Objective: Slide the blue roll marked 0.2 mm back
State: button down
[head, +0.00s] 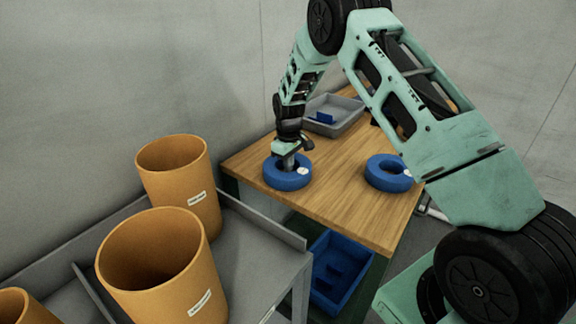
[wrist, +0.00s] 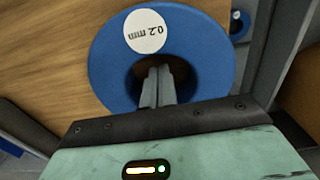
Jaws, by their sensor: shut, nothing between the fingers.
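The blue roll marked 0.2 mm (head: 288,179) lies flat on the wooden table near its left edge. In the wrist view the roll (wrist: 207,50) fills the upper middle, and its white label (wrist: 145,31) reads 0.2 mm. My gripper (wrist: 157,75) is shut, with its fingertips at the roll's centre hole and nothing between them. In the head view my gripper (head: 288,160) points down over the roll and hides part of the hole. I cannot tell how deep the fingertips reach.
A second blue roll (head: 386,173) lies to the right on the wooden table (head: 335,205). A grey tray (head: 345,115) stands at the back. A blue bin (head: 338,268) sits below the table. Orange-brown tubs (head: 178,180) stand on a grey shelf at left.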

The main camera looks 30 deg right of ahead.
notch_tip(320, 180, up, 10)
jog(key=b, duration=0.2)
jog(key=shift+s+d, duration=0.15)
jog(key=shift+s, duration=0.25)
